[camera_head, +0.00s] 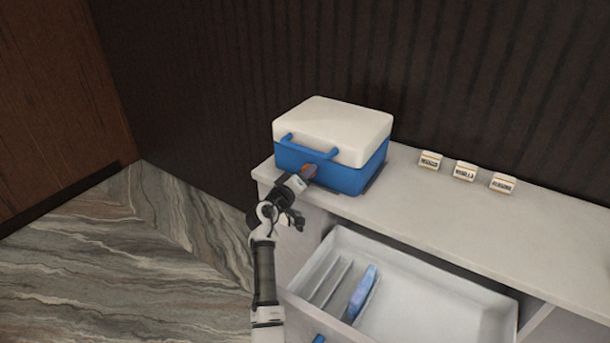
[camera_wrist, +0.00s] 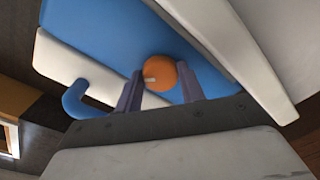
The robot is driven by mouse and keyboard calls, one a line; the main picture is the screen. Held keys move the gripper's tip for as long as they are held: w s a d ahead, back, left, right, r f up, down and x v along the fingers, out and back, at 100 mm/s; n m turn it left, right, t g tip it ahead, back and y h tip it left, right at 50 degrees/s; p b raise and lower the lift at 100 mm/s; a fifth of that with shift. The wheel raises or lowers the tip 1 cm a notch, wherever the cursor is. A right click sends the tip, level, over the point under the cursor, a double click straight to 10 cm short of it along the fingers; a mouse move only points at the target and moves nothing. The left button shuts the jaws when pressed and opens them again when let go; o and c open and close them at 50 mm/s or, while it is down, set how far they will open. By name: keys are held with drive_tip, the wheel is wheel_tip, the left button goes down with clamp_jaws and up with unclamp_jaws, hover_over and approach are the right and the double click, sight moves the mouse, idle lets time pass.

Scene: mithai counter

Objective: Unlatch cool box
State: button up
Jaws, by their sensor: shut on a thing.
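The cool box (camera_head: 340,130) stands on the white counter, with a blue body, a white lid that looks shut, and a blue handle (camera_head: 308,149) along its front. An orange round latch (camera_head: 309,171) sits on the blue front face below the handle. In the wrist view the latch (camera_wrist: 170,73) lies between the tips of my gripper (camera_wrist: 163,95), which is shut on it. The blue body (camera_wrist: 120,35) and the hooked end of the handle (camera_wrist: 85,97) also show there. My gripper partly hides the latch in the head view.
Three small labelled blocks (camera_head: 465,172) stand in a row on the counter (camera_head: 410,200) right of the box. Below, a white drawer (camera_head: 430,300) is pulled open, holding dividers and a blue item (camera_head: 362,293). The marble floor (camera_head: 130,250) at left is clear.

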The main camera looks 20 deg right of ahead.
drive_tip(key=n+p, duration=0.1)
drive_tip(key=n, duration=0.4)
drive_tip(key=shift+r+p, duration=0.15)
drive_tip(key=shift+p, duration=0.25)
drive_tip(key=shift+n+g+p, duration=0.3)
drive_tip(key=shift+n+p, duration=0.6)
drive_tip(key=shift+n, duration=1.3)
drive_tip(key=o, duration=1)
drive_tip(key=shift+a, duration=0.1)
drive_tip(key=b+v, duration=0.3)
drive_tip(key=v, duration=1)
drive_tip(key=shift+s+a+b, duration=0.15)
drive_tip(key=shift+a+b, duration=0.2)
